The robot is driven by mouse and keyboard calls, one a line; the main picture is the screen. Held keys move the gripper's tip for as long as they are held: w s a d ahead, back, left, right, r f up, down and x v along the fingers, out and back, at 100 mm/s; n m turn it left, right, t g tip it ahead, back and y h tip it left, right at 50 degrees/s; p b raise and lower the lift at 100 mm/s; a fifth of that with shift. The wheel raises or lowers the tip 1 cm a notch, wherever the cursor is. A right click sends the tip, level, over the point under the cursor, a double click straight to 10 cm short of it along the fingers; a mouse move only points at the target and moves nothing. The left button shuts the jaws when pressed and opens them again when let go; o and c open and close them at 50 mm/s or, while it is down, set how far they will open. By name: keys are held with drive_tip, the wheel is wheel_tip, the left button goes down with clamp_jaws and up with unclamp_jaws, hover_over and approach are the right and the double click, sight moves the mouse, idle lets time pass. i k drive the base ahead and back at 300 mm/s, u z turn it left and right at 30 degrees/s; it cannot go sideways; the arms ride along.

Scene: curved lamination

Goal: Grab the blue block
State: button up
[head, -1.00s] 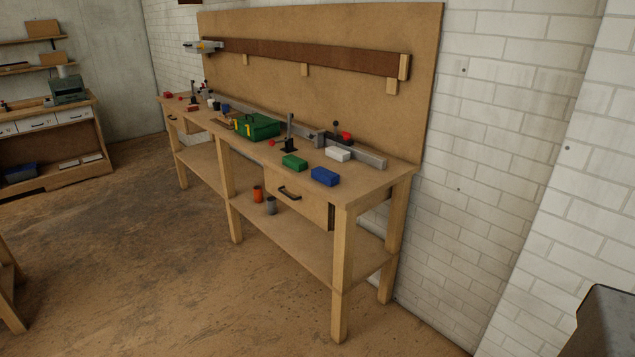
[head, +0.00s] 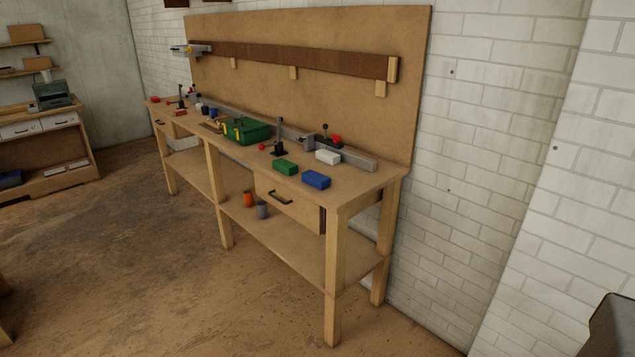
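The blue block (head: 316,179) lies on the near right part of the wooden workbench top (head: 350,188), close to its front edge. A green block (head: 285,167) lies just left of it. A white block (head: 328,157) lies behind it, near the grey rail. The blue block is in plain view with nothing on it. My gripper is not in view.
A green toolbox (head: 246,131) and a black clamp stand (head: 279,140) stand further left on the bench. A drawer (head: 288,203) with a black handle is under the top. Orange and grey cups stand on the lower shelf. The floor (head: 130,270) in front is open.

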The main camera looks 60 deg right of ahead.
sight(319, 181)
drive_tip(key=i, duration=0.9)
